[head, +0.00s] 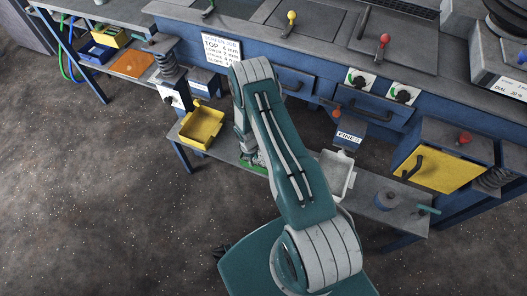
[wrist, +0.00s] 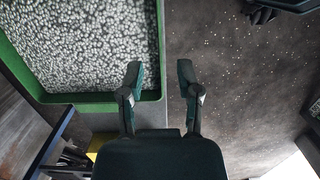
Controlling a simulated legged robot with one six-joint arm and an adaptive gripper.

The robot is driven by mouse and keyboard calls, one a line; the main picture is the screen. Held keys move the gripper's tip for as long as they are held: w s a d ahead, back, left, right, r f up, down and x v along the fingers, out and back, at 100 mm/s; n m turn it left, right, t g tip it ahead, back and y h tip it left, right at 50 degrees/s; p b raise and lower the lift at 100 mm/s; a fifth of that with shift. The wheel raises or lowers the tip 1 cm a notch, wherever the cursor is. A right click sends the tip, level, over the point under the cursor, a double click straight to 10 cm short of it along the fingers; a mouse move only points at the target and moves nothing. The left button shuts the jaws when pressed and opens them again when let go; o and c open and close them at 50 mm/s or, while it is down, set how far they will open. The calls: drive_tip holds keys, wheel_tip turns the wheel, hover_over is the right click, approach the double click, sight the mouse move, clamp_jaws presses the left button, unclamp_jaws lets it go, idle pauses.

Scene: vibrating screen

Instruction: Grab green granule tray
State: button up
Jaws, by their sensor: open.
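The green tray (wrist: 90,98) fills the upper left of the wrist view and is full of pale granules. In the head view a small part of the green tray (head: 252,162) shows on the low shelf, mostly hidden behind my arm. My gripper (wrist: 160,72) is open and empty in the wrist view. The tray's right wall appears between my two fingers. The left finger overlaps the tray's near right corner, and the right finger is over the floor. I cannot tell the height gap or whether they touch. The head view hides my fingers behind the arm.
A yellow tray (head: 190,141) stands left on the low shelf (head: 222,152), and a white tray (head: 348,183) stands right of my arm. The blue machine bench (head: 300,83) with levers rises behind. A FINES chute (head: 346,137) hangs above the shelf.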

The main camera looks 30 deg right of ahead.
sight(255, 170)
wheel_tip(255, 170, down, 7)
drive_tip(key=shift+s+d+f, duration=0.15)
idle(0.4)
drive_tip(key=shift+c, duration=0.3)
clamp_jaws()
